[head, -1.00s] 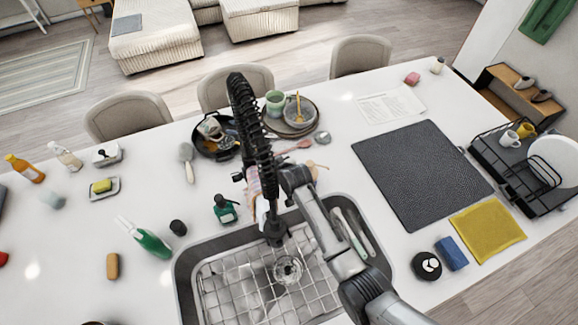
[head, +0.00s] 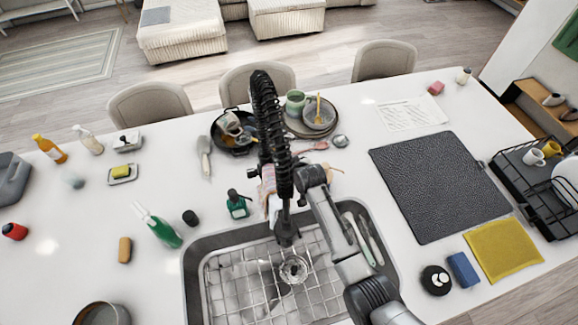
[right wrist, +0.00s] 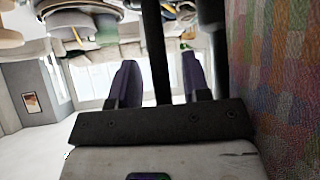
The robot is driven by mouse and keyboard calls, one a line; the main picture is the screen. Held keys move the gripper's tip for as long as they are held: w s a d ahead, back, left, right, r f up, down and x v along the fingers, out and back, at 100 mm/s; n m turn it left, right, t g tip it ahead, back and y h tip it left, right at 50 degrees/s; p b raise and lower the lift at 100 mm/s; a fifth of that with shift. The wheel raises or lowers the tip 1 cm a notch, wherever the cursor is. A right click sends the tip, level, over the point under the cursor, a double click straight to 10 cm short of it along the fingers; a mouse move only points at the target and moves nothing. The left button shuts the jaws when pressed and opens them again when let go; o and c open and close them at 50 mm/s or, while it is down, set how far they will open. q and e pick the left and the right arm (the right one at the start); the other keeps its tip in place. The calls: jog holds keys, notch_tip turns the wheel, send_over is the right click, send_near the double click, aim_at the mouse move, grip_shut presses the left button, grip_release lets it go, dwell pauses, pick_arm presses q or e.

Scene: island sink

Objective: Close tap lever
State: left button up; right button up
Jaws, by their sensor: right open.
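The tap (head: 270,115) is black with a tall spring-coil neck. It stands upright at the sink's far edge, and its spray head (head: 285,230) hangs over the basin. Its lever cannot be made out clearly, as the neck and my right arm cover that area. My right gripper (right wrist: 158,78) is at the tap, partly hidden behind the neck in the head view. In the right wrist view its two dark purple fingers are apart, with a black upright bar (right wrist: 155,45) showing between them. I cannot tell whether they touch it. My left gripper is out of view.
The steel sink (head: 192,285) has a wire rack (head: 235,290) inside. A green soap bottle (head: 237,207), a dark pan (head: 235,148) and stacked plates (head: 295,127) stand around the tap. A patterned cloth surface (right wrist: 275,80) fills the right of the wrist view.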

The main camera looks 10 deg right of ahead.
jog(key=v, duration=1.4)
jog(key=shift+b, duration=0.35)
jog(key=shift+a, duration=0.1)
jog(key=s+d+r+m+h, duration=0.1)
jog(key=s+d+r+h, duration=0.1)
jog(key=s+d+r, duration=0.45)
jog(key=s+d+f+g+p, duration=0.1)
jog(key=s+f, duration=0.4)
jog(key=s, duration=0.9)
jog(key=s+d+f+g+p, duration=0.1)
jog(key=s+f+g+p, duration=0.3)
jog(key=s, duration=1.1)
jog(key=shift+d+f+g+h, duration=0.25)
jog(key=shift+f+g+h, duration=0.2)
jog(key=shift+f, duration=0.4)
